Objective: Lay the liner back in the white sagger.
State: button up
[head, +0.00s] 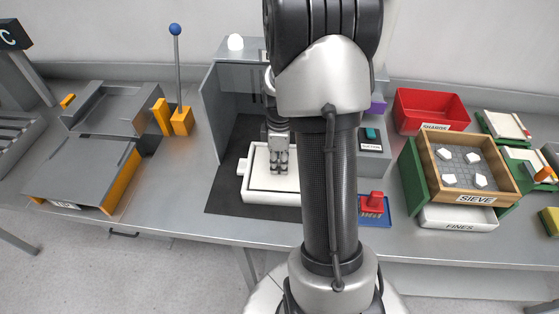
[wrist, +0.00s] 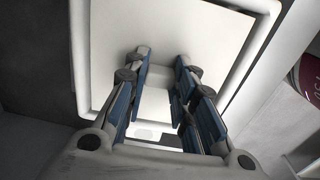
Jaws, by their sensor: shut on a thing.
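The white sagger (head: 268,197) is a shallow square tray on a dark mat, with a small lug on its left side. My gripper (head: 279,166) points down over its inside, right of its middle. In the wrist view the sagger's rim (wrist: 259,62) frames a pale flat liner (wrist: 205,35). My gripper (wrist: 160,70) has its blue-padded fingers on either side of a pale raised piece, apparently the liner's grip. My arm hides the sagger's right side in the head view.
A grey-walled booth (head: 222,120) stands around the mat's left and back. A red button (head: 373,201) on a blue base is to the right. Beyond are a red bin (head: 430,106) and a wooden sieve (head: 434,166). A grey ramped stand (head: 82,170) is far left.

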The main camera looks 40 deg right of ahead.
jog(key=shift+f, duration=0.15)
jog(key=shift+f+b, duration=0.95)
jog(key=shift+f, duration=0.35)
jog(key=shift+f, duration=0.35)
jog(key=o, duration=1.1)
jog(key=shift+c, duration=0.2)
jog(key=shift+r, duration=0.1)
notch_tip(320, 180, up, 12)
jog(key=shift+f, duration=0.1)
